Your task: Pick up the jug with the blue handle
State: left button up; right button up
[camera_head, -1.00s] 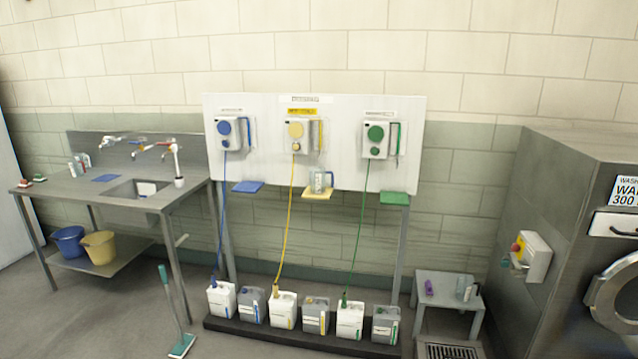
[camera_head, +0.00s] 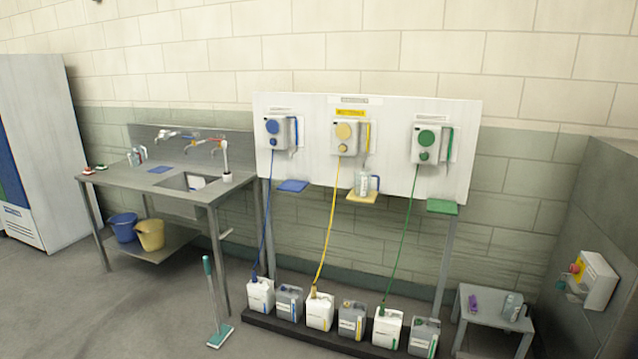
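A clear jug (camera_head: 363,184) with a handle that looks blue stands upright on the small yellow shelf under the middle dispenser. Another clear jug (camera_head: 512,306) stands on the low grey table at the lower right; its handle colour is hard to tell. Small bottle- or jug-like containers (camera_head: 136,156) stand at the back of the sink bench, too small to make out. Neither of my grippers is in view.
The sink bench (camera_head: 115,178) is at left, with blue and yellow buckets below. A green-headed tool (camera_head: 220,337) stands on the floor in front. Several canisters line a dark plinth (camera_head: 292,332) under the dispenser board. Floor at lower left is clear.

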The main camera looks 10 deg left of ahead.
aim_at(362, 178)
jog(key=i+u, duration=0.25)
jog(key=i, duration=0.2)
jog(key=i+l+u, duration=0.1)
jog(key=i+u, duration=0.15)
jog(key=i, duration=0.15)
jog(key=i+l+u, duration=0.25)
jog(key=i, duration=0.2)
jog(key=j, duration=0.1)
